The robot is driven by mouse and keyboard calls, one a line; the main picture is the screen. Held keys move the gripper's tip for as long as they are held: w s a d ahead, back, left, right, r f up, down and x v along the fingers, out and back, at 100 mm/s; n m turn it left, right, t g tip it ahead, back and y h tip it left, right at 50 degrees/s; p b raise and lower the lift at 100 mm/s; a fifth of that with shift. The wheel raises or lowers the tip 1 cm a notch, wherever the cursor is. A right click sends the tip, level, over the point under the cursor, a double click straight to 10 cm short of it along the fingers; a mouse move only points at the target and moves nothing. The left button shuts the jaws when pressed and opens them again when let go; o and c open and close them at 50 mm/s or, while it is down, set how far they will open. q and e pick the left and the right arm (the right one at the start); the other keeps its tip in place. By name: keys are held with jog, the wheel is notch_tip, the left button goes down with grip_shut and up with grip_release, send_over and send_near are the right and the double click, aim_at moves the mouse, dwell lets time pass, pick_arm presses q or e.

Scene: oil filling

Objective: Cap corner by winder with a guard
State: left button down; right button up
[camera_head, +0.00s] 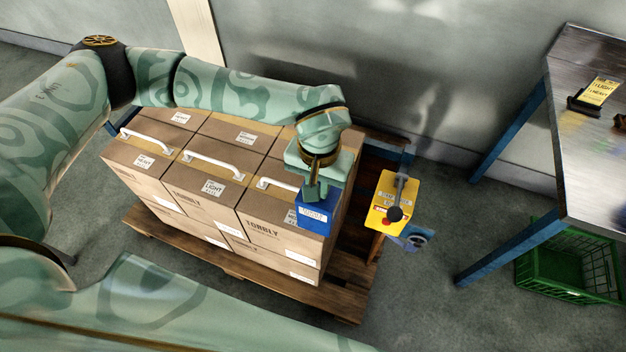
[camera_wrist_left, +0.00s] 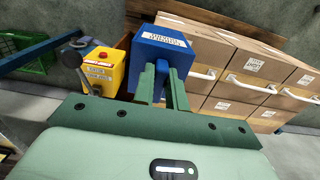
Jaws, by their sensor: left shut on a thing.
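A blue corner guard (camera_head: 314,216) with a white label is held in my left gripper (camera_head: 316,190). It is at the near right top corner of the stacked cartons (camera_head: 270,228), on the side by the yellow winder (camera_head: 393,200). I cannot tell whether it rests on the corner or hovers just above it. The left wrist view shows the guard (camera_wrist_left: 165,48) between the green fingers (camera_wrist_left: 163,88), with the winder (camera_wrist_left: 103,70) to its left. The guard hides that carton corner. My right gripper is not in view.
The cartons, several with white handles (camera_head: 213,167), stand on a wooden pallet (camera_head: 250,270). A metal workbench (camera_head: 590,160) with blue legs stands at the right, with a green crate (camera_head: 565,262) below it.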

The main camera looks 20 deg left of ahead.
pick_arm(q)
notch_tip(320, 180, down, 18)
jog(key=b, duration=1.3)
jog(key=shift+f, duration=0.1)
jog(key=shift+a+f, duration=0.1)
jog(key=shift+f, duration=0.15)
jog(key=shift+w+a+f+b, duration=0.3)
jog(key=shift+w+f+b, duration=0.05)
jog(key=shift+w, duration=0.05)
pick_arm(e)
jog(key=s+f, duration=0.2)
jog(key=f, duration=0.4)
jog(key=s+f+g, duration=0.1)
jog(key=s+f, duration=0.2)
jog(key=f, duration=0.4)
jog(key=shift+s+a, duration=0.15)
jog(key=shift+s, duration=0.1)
pick_arm(q)
jog(key=c, duration=1.3)
grip_release()
jog(key=shift+c, duration=0.2)
